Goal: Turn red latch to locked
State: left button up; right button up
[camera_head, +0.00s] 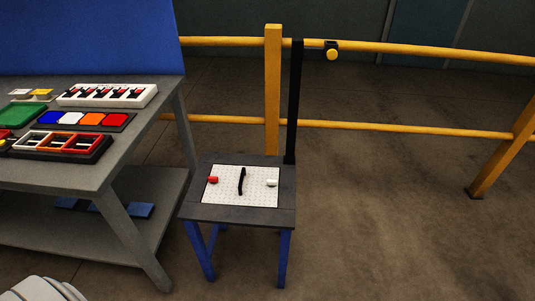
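A small red piece (213,180), which looks like the red latch, sits at the left side of a white perforated panel (240,198) on a small stand. It is too small to tell whether it is turned to locked. A black upright handle-like bar (241,181) is at the panel's middle, and a white knob (272,183) is at its right. Neither of my grippers shows in the head view.
The stand (238,215) has a grey top, blue legs and a black post (294,105). A grey workbench (120,165) with coloured trays is at the left. A yellow railing (273,90) runs behind. Floor at right is clear.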

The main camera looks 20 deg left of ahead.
aim_at(213, 179)
jog(key=u, duration=1.4)
jog(key=i, duration=0.65)
jog(key=z, duration=0.1)
